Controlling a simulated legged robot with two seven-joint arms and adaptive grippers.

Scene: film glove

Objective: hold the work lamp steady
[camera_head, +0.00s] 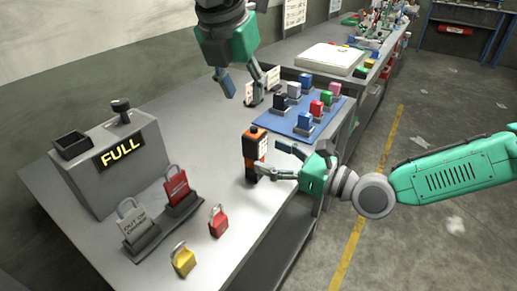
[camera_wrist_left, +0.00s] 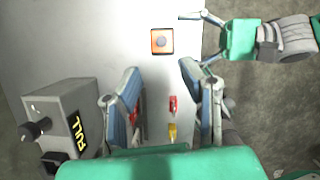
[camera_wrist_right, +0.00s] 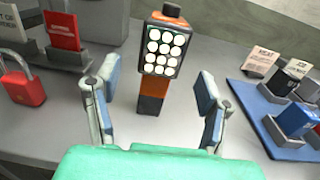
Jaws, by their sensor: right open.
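The work lamp (camera_head: 251,157) is an orange and black block with a dark knob on top, standing upright on the grey bench. In the right wrist view its face of round white lights (camera_wrist_right: 163,52) points at the camera. My right gripper (camera_head: 270,157) is open, low at the lamp's right side. Its fingers (camera_wrist_right: 150,92) show on either side of the lamp's lower body, with gaps. The left wrist view shows the lamp (camera_wrist_left: 162,41) from above, near those fingertips. My left gripper (camera_head: 242,92) is open and empty, above the bench behind the lamp.
A grey box (camera_head: 115,165) marked FULL stands at left. Red and white tags sit in a dark holder (camera_head: 165,222). A blue mat (camera_head: 292,121) holds several coloured blocks behind the lamp.

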